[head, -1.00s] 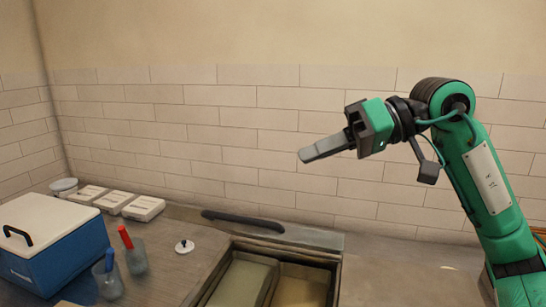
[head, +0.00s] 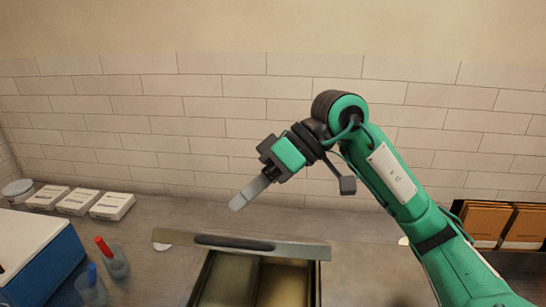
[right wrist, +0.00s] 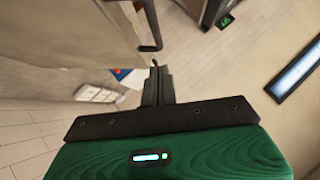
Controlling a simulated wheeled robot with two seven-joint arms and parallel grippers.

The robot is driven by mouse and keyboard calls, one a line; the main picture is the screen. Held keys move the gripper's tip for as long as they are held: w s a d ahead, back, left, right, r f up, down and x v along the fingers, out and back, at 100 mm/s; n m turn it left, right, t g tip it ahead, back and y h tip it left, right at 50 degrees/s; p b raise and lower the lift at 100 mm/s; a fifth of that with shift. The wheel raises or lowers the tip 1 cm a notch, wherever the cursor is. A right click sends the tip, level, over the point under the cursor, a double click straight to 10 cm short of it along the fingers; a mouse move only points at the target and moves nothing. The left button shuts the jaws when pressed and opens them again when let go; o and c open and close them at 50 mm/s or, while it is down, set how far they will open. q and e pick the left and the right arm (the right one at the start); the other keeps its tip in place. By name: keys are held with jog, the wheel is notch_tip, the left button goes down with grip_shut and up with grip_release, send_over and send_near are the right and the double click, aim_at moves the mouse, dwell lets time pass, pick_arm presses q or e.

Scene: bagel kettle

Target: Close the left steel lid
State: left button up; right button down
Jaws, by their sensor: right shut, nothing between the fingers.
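The raised steel lid (head: 300,250) stands at the back edge of a two-compartment steel well (head: 314,285), seen nearly edge-on in the head view. Its long dark handle (head: 235,243) runs along the top. My right gripper (head: 240,200) is shut and empty, its fingers pointing down and left just above the handle in the picture; a gap shows between them. In the right wrist view the shut fingers (right wrist: 157,88) point toward a dark bar, apparently the handle (right wrist: 153,28), beside a large grey panel. My left gripper is out of view.
A blue cooler with a white top (head: 40,245) stands at the left, beside cups holding a red-handled tool (head: 104,246) and a blue-handled one. White boxes (head: 78,202) lie along the tiled wall. Brown binders or boxes (head: 485,220) stand at the right.

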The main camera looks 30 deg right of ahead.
aim_at(247, 251)
jog(key=shift+s+a+f+p, duration=0.2)
jog(key=shift+s+f+p, duration=0.15)
jog(key=shift+f, duration=0.3)
jog(key=shift+s+a+f+p, duration=0.25)
jog(key=shift+s+f, duration=0.2)
jog(key=shift+f, duration=0.2)
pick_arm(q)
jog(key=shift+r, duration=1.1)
pick_arm(e)
jog(key=shift+s+a+f, duration=0.15)
jog(key=shift+f, duration=0.25)
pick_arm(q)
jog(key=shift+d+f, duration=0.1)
pick_arm(e)
jog(key=shift+f, duration=0.1)
